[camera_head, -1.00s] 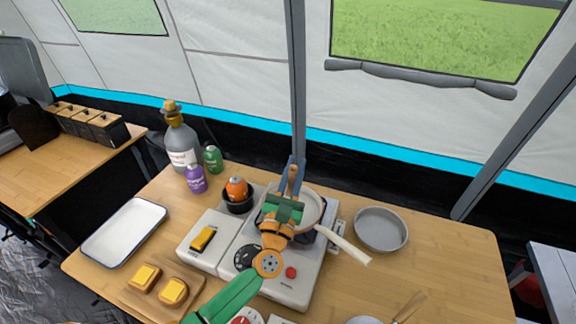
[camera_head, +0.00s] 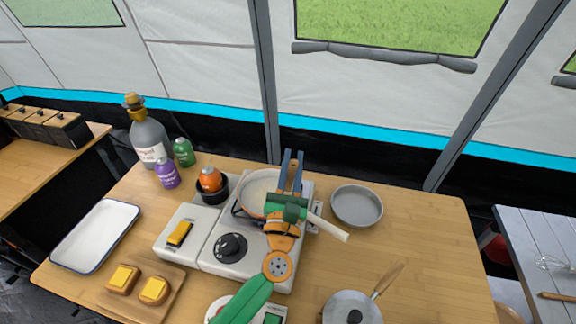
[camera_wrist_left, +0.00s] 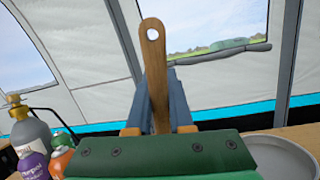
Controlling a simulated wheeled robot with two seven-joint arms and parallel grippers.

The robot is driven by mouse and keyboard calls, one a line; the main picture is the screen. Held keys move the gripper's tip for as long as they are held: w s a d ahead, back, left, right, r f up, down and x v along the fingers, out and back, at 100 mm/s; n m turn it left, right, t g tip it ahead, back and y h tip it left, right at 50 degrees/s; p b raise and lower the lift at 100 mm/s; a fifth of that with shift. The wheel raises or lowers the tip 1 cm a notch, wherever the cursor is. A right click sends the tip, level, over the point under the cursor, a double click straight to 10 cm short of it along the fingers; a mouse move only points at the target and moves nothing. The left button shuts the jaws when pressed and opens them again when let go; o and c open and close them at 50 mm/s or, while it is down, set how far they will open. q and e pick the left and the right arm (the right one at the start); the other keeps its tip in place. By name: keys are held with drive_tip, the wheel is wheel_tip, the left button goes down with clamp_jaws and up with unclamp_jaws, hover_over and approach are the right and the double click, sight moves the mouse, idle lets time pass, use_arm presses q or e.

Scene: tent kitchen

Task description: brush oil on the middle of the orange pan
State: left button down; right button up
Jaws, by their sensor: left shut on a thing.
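The orange pan (camera_head: 262,189) sits on the white stove, with an orange rim, a pale inside and a cream handle (camera_head: 330,229) pointing to the lower right. My left gripper (camera_head: 292,158) is shut on a brush with a wooden handle (camera_wrist_left: 154,75). It is over the pan's right side in the head view and hides part of the rim and handle. The handle, with a hole in its end, stands up between the blue fingers in the left wrist view. The brush's bristles are hidden, so I cannot tell whether they touch the pan. My right gripper is not in view.
Left of the pan are an orange-topped bottle in a black cup (camera_head: 211,184), purple (camera_head: 166,173) and green (camera_head: 184,153) bottles and a large grey bottle (camera_head: 149,140). A grey round pan (camera_head: 357,206) stands to the right. A lidded pot (camera_head: 352,308) is in front. The right tabletop is mostly clear.

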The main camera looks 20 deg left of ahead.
use_arm(q)
drive_tip(key=w+a+b, duration=0.1)
drive_tip(key=w+a, duration=0.2)
drive_tip(key=a, duration=0.4)
drive_tip(key=shift+w+a, duration=0.15)
drive_tip(key=shift+a, duration=0.2)
drive_tip(key=shift+r, duration=0.15)
wheel_tip(320, 180, up, 9)
drive_tip(key=p, duration=0.8)
idle(0.8)
